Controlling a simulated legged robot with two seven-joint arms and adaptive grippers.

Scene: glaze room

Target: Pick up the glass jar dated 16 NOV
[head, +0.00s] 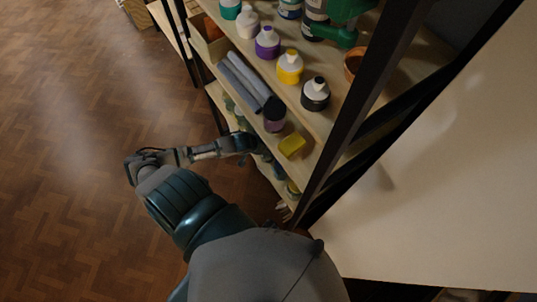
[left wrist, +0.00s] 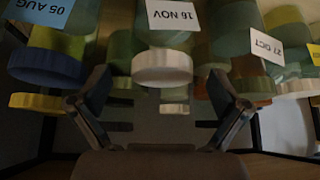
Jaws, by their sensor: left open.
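The glass jar dated 16 NOV (left wrist: 168,42) shows in the left wrist view at the top centre, upside down in the picture. It is greenish glass with a white lid (left wrist: 162,69) and a white label. My left gripper (left wrist: 158,103) is open, one finger on each side of the picture, with the jar ahead between them; no contact shows. In the head view my left forearm reaches into a lower shelf, and the gripper there is mostly hidden by the shelf. I cannot make out the dated jar in the head view. My right gripper is not in view.
In the left wrist view, a blue-lidded jar dated 05 AUG (left wrist: 50,50) stands left and a jar dated 27 OCT (left wrist: 250,45) right. More lidded jars stand behind. Paint bottles (head: 289,68) and a yellow block (head: 292,145) occupy upper shelves. A dark post (head: 345,110) flanks the shelving.

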